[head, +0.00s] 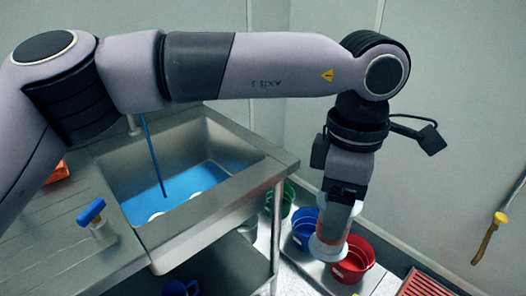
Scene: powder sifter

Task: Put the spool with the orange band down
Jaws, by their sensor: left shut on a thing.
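The spool with the orange band (331,232) is in the head view, right of centre. It looks like a pale cylinder with a reddish-orange band and a wide pale flange at its lower end. My left gripper (344,191) points down and is shut on the spool's upper part. The spool hangs roughly upright, in front of the blue and red buckets in the picture. How far it is above what lies below is hard to tell. My right gripper is not in the view.
A steel sink (215,135) with blue water stands at the left. A red bucket (362,262), a blue bucket (303,225) and a green bucket (284,203) stand low behind the spool. A red slatted thing (425,285) lies at lower right. A yellow-handled tool (489,237) is by the right wall.

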